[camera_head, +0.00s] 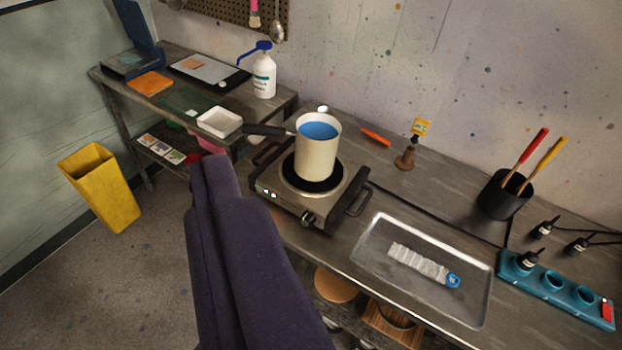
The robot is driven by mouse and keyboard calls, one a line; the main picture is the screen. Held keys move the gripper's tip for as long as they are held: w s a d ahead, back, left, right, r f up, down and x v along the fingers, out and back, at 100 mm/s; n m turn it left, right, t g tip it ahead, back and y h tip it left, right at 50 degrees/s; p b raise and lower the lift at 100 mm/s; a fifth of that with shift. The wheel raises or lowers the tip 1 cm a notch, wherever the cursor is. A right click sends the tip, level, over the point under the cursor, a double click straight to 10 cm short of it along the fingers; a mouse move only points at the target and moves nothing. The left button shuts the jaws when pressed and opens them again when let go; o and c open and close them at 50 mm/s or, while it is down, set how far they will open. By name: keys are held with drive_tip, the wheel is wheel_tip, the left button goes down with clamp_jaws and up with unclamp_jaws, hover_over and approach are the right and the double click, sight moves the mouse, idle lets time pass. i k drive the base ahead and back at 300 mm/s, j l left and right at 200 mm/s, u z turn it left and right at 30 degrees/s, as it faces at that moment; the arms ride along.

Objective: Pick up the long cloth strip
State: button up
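A long dark purple form (232,250) with lengthwise folds fills the lower middle foreground, narrowing upward to the left of the hotplate. It looks like cloth, but I cannot tell whether it is the strip or what holds it. A pale, ridged, narrow piece (420,263) with a bright blue end lies flat in a shallow metal tray (374,231) on the bench; I cannot tell whether it is cloth. My gripper is not seen clearly anywhere in the view, and no fingers show on either piece.
A cream pot (316,158) of blue liquid stands on a hotplate (292,212), its handle pointing left. A black holder (500,197) with tools and a teal rack (560,289) stand right. A yellow bin (98,187) stands left. Floor (150,265) between is clear.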

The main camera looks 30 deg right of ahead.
sight(429, 267)
drive_tip(key=k+z, duration=0.2)
drive_tip(key=z, duration=1.1)
